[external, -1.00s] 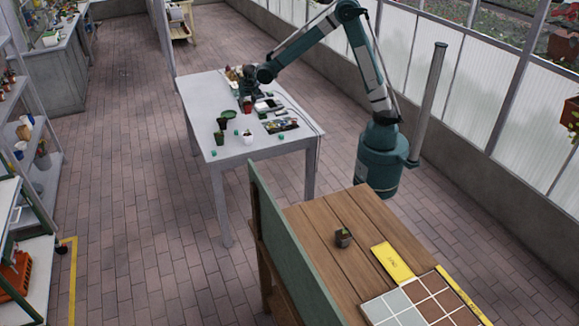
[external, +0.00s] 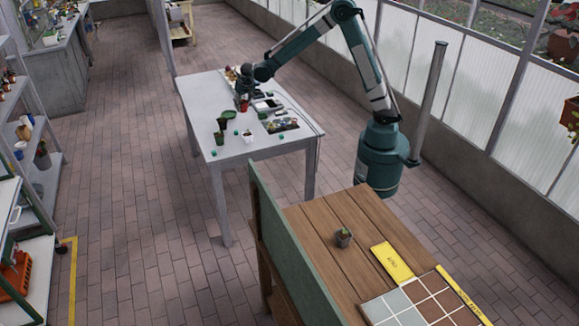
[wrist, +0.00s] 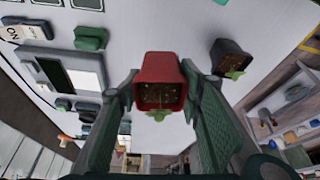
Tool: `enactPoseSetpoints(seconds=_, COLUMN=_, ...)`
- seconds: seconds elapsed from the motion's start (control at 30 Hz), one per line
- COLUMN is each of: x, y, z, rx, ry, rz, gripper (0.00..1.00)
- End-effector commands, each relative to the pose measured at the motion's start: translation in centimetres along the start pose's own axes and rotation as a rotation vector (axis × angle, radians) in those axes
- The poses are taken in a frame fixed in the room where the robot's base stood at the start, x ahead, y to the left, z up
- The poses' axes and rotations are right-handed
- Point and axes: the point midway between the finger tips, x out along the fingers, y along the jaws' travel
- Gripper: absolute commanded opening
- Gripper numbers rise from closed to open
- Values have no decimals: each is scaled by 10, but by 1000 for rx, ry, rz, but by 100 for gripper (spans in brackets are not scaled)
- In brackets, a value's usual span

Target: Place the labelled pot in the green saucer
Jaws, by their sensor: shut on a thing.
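My gripper (wrist: 158,90) is shut on a red square pot (wrist: 160,68) with dark soil and a small green sprout, held between its two fingers. In the external view the gripper (external: 243,97) is over the far part of the white table, with the red pot (external: 244,106) at its tip. I cannot tell if the pot touches the tabletop, and no label shows on it. A dark green round thing (external: 228,114), perhaps the green saucer, is on the table nearer the camera; it is too small to be sure.
A dark pot with a sprout (wrist: 232,60) stands beside the held pot. Dark pots (external: 222,124) and a white pot (external: 248,137) stand nearer the table's front. A flat device (wrist: 70,70) and a green block (wrist: 90,38) lie on the other side. The table's front corner has free room.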

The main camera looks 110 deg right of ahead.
Motion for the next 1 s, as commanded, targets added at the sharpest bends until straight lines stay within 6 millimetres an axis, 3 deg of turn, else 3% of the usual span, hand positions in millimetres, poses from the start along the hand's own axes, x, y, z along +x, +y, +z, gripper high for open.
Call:
enactPoseSetpoints(seconds=0.6, x=40, y=-31, z=-113, rx=-443, ry=0, rz=-184, gripper=16)
enactPoseSetpoints(seconds=0.8, x=49, y=-35, z=-137, rx=-541, ry=-1, rz=-224, gripper=16)
enactPoseSetpoints(seconds=1.0, x=53, y=-37, z=-148, rx=-584, ry=-1, rz=-242, gripper=16)
